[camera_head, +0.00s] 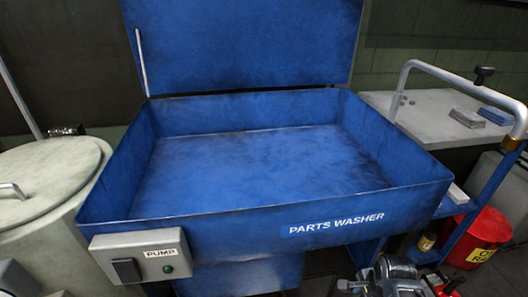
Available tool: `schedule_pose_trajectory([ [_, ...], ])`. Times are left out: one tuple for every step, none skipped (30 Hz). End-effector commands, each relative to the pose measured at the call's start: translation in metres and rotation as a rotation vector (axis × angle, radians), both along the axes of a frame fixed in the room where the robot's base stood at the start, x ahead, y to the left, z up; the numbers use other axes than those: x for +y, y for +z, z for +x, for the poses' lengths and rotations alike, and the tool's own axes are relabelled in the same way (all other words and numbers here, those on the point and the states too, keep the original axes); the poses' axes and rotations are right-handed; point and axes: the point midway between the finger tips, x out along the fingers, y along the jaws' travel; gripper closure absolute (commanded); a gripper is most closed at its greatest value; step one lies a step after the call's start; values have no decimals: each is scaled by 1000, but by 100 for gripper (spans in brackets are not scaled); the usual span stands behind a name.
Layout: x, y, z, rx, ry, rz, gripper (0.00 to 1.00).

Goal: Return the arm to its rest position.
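My gripper cannot be made out in the head view. A grey and black mechanical piece with red bits (393,276) shows at the bottom edge, right of centre. I cannot tell whether it belongs to my arm or stands in the place. No arm reaches over the blue parts washer (232,217), whose basin is open in front of me. Its floor looks empty.
The washer's raised lid (245,45) stands behind the basin. A pump switch box (140,254) is on its front left. A round lidded drum (45,180) stands left. At right are a cart with a tubular handle (445,75) and a red bin (481,238).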

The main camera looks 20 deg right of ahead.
Motion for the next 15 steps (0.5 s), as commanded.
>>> schedule_pose_trajectory([
  [0, 0, 0, 0, 1, 0, 64],
  [1, 0, 0, -2, 3, -1, 64],
  [4, 0, -2, -5, 12, -4, 64],
  [7, 0, -3, -9, 23, -7, 64],
  [12, 0, -5, -17, 37, -13, 64],
  [20, 1, -8, -31, 66, -25, 64],
  [27, 2, -10, -46, 93, -37, 64],
  [35, 3, -14, -61, 125, -51, 64],
  [47, 6, -20, -87, 173, -74, 64],
  [57, 8, -25, -108, 213, -93, 64],
  [66, 12, -30, -130, 255, -115, 64],
  [78, 17, -38, -158, 311, -145, 64],
  [87, 23, -44, -181, 353, -171, 64],
  [96, 28, -50, -203, 395, -196, 64],
  [106, 36, -58, -231, 451, -230, 64],
])
